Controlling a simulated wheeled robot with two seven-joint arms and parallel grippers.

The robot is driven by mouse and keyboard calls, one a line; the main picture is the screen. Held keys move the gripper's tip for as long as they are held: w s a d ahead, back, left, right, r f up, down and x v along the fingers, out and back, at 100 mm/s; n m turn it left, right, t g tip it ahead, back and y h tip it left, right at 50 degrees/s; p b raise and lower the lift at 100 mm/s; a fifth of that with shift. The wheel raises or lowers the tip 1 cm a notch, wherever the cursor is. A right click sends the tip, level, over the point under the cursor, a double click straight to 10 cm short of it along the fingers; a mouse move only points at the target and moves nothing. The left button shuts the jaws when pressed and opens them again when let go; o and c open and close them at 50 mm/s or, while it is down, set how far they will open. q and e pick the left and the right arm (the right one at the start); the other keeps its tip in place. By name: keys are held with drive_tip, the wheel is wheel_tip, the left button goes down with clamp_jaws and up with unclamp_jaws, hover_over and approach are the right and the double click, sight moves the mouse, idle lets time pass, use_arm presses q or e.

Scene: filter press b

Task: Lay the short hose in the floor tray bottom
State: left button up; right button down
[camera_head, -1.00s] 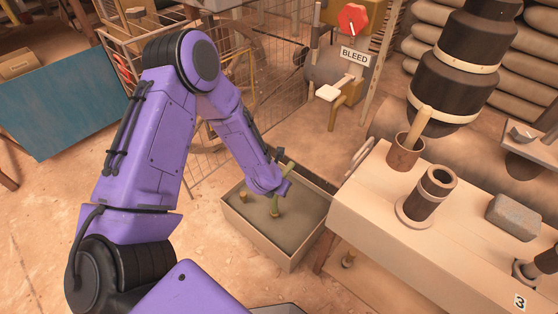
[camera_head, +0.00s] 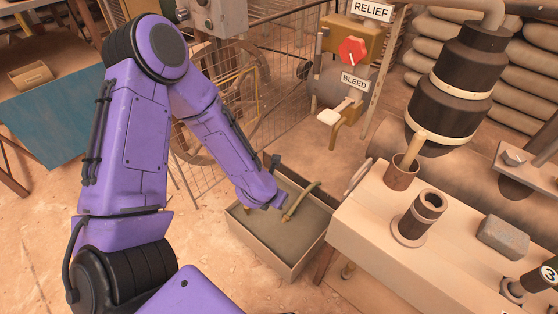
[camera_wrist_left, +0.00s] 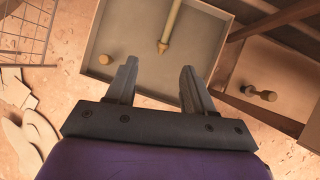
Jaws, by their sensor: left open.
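The short hose (camera_head: 301,202) is olive with a brass end and lies slantwise in the floor tray (camera_head: 262,254). Its near end is over the tray bottom; its far end reaches the far right wall, and I cannot tell if it rests on the rim. In the left wrist view the hose (camera_wrist_left: 172,22) runs off the top edge, and the tray (camera_wrist_left: 88,42) surrounds its brass tip. My left gripper (camera_wrist_left: 158,68) is open and empty, its fingers pointing toward the tray, apart from the hose. In the head view my forearm mostly hides it. My right gripper is not in view.
A bench (camera_head: 370,222) with a cup (camera_head: 402,173) and a pipe stub (camera_head: 424,212) stands right of the tray. A wire cage (camera_head: 275,95) is behind. Bare floor lies left.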

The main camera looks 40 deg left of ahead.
use_arm(q)
drive_tip(key=s+f+m+g, duration=0.1)
drive_tip(key=s+f+m, duration=0.2)
drive_tip(key=s+m, duration=0.4)
drive_tip(key=s+f+m+g+y, duration=0.1)
drive_tip(key=s+f+m, duration=0.3)
drive_tip(key=m, duration=0.9)
drive_tip(key=s+d+f+m+y, duration=0.1)
drive_tip(key=s+f+m, duration=0.2)
drive_tip(key=s+m, duration=0.7)
drive_tip(key=shift+s+f+g, duration=0.35)
drive_tip(key=shift+s+g, duration=0.05)
drive_tip(key=shift+s, duration=0.15)
